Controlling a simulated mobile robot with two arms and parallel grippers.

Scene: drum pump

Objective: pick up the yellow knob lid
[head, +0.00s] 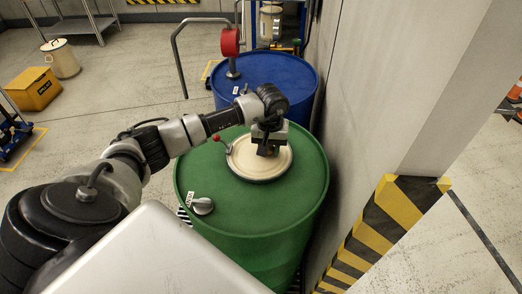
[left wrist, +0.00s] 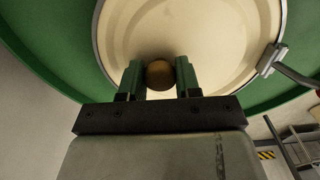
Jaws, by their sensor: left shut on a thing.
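The lid (head: 248,161) is a cream disc with a metal rim on top of the green drum (head: 200,172). In the left wrist view the lid (left wrist: 205,35) fills the upper middle, with a round brownish-yellow knob (left wrist: 159,75) on it. My left gripper (head: 267,150) is over the lid, and its two fingers (left wrist: 160,78) stand on either side of the knob, shut on it. The lid appears to lie on the drum top; any small gap beneath it cannot be told. In the head view the gripper mostly hides the knob. My right gripper is not in view.
A red-tipped clamp lever (head: 221,141) sits at the lid's rim. A grey cap (head: 203,206) is on the green drum's near left. A blue drum (head: 285,72) with a red pump (head: 231,42) stands behind. A wall with a striped corner guard (head: 385,225) is close on the right.

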